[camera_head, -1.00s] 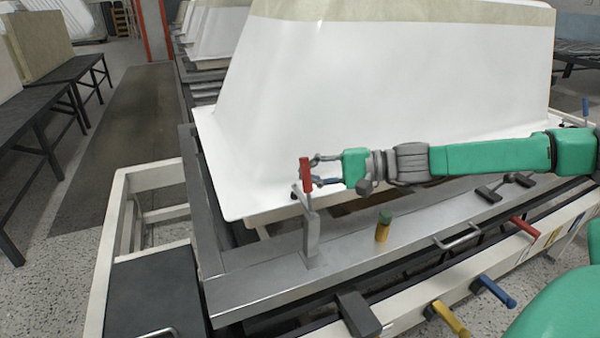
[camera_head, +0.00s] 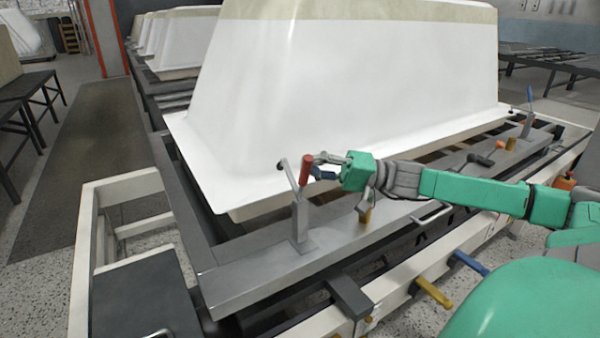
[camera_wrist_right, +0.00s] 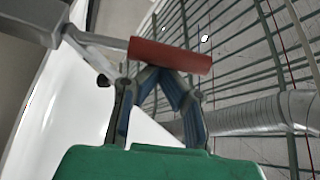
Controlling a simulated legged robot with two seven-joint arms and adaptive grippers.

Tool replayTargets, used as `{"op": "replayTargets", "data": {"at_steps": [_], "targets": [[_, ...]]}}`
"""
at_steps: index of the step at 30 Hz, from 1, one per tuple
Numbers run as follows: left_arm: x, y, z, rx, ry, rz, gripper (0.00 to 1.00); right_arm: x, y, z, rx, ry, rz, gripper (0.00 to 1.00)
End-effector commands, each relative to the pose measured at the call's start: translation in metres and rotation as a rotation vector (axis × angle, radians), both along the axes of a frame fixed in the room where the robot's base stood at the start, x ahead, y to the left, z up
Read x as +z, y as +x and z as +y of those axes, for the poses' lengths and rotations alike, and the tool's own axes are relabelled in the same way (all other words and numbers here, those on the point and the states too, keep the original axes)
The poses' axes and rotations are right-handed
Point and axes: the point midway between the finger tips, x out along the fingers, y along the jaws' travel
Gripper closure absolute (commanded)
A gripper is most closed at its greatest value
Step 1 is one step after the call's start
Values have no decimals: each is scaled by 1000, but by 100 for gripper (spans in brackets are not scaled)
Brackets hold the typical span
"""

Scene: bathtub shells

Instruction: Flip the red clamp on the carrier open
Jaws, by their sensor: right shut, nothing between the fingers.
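The red clamp handle (camera_head: 306,169) stands up, leaning slightly right, above the grey clamp post (camera_head: 300,218) on the carrier's metal rail. A grey clamp arm (camera_head: 288,174) slants up to the left beside it, towards the tub rim. My right gripper (camera_head: 316,168) is at the right side of the handle, shut and empty. In the right wrist view the red handle (camera_wrist_right: 170,57) lies across the picture, just beyond the closed blue fingertips (camera_wrist_right: 165,73). I cannot tell whether they touch it. My left gripper is not in view.
A white tub shell (camera_head: 350,90) rises close behind the clamp. A yellow peg (camera_head: 365,214) stands on the rail below my right arm. A blue-handled clamp (camera_head: 529,98) is at the far right. Yellow (camera_head: 433,292) and blue (camera_head: 470,263) levers stick out in front.

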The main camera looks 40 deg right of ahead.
Motion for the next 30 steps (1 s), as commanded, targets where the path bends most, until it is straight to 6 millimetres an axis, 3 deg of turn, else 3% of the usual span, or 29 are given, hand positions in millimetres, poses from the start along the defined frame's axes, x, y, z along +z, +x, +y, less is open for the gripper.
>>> {"op": "replayTargets", "data": {"at_steps": [12, 30], "targets": [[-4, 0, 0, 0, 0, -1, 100, -7, -23, 11, 1, -4, 6, 100], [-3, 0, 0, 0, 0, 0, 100, -24, -36, 12, 3, -3, 12, 100]]}}
